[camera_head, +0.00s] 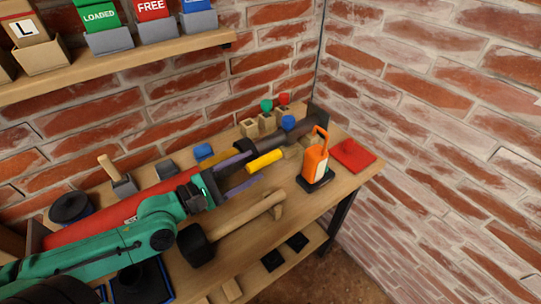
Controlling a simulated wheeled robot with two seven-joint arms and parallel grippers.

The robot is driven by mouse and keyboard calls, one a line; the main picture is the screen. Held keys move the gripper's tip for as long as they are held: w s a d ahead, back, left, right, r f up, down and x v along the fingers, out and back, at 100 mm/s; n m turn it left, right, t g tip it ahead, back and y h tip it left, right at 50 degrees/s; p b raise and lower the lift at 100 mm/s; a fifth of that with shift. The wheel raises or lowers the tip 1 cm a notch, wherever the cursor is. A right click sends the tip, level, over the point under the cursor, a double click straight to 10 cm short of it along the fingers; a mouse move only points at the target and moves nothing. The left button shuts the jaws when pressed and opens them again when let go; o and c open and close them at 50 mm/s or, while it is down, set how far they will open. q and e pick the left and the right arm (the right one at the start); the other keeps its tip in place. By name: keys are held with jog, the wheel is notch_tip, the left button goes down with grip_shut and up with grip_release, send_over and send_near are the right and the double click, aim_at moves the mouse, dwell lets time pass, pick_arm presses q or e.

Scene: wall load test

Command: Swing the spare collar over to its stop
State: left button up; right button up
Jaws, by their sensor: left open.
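A long red cylinder (110,218) lies along the bench, with a yellow band and a dark tube toward its right end. A dark collar (246,146) seems to sit around the tube, and a yellow handle (265,162) sticks out near it toward the front right. I cannot tell for sure that this is the spare collar, nor which part is its stop. My left gripper (252,168) is open, its purple fingers pointing at the handle's near end. Whether they touch it is unclear. My green left arm hides part of the cylinder. My right gripper is not in view.
An orange device (315,161) stands on a dark base to the right, beside a red pad (353,155). A wooden mallet (240,220) lies in front of my gripper. Small blocks with coloured knobs stand at the back. A shelf (150,60) with labelled bins hangs above.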

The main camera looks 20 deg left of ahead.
aim_at(262, 161)
pick_arm(q)
jog(key=shift+w+d+r, duration=0.3)
jog(key=shift+d, duration=0.1)
jog(key=p+x, duration=0.3)
jog(key=x, duration=0.2)
jog(key=shift+d+p, duration=0.15)
jog(key=shift+p, duration=0.15)
jog(key=shift+w+d+f, duration=0.2)
jog(key=shift+d, duration=0.05)
grip_shut()
jog(key=shift+a, duration=0.1)
dwell(0.5)
